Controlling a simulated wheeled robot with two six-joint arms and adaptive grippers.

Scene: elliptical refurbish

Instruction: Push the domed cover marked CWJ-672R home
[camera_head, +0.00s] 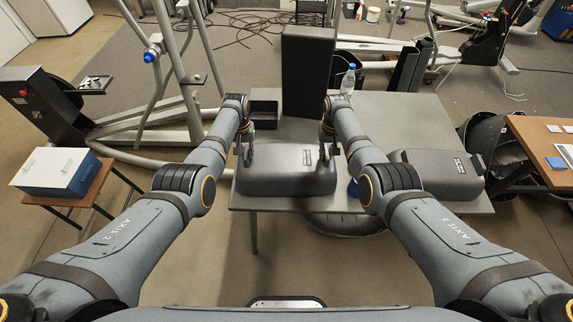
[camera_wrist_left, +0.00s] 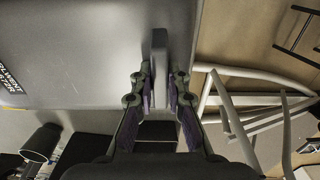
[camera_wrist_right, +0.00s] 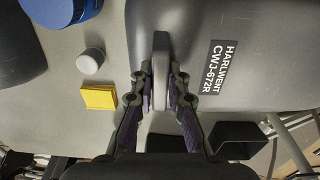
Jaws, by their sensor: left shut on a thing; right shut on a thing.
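The grey domed cover marked CWJ-672R (camera_head: 288,172) lies on the grey table, its label readable in the right wrist view (camera_wrist_right: 260,65) and partly visible in the left wrist view (camera_wrist_left: 70,45). My left gripper (camera_head: 246,155) is shut on the upright grey tab (camera_wrist_left: 159,60) at the cover's left side. My right gripper (camera_head: 328,150) is shut on the matching tab (camera_wrist_right: 161,65) at its right side. Both tabs stand between the fingers. The cover's seat is not visible.
A second grey cover (camera_head: 430,172) lies to the right on the table (camera_head: 395,118). A yellow pad (camera_wrist_right: 98,96), a white-capped jar (camera_wrist_right: 90,61) and a blue round item (camera_wrist_right: 55,10) lie right of the cover.

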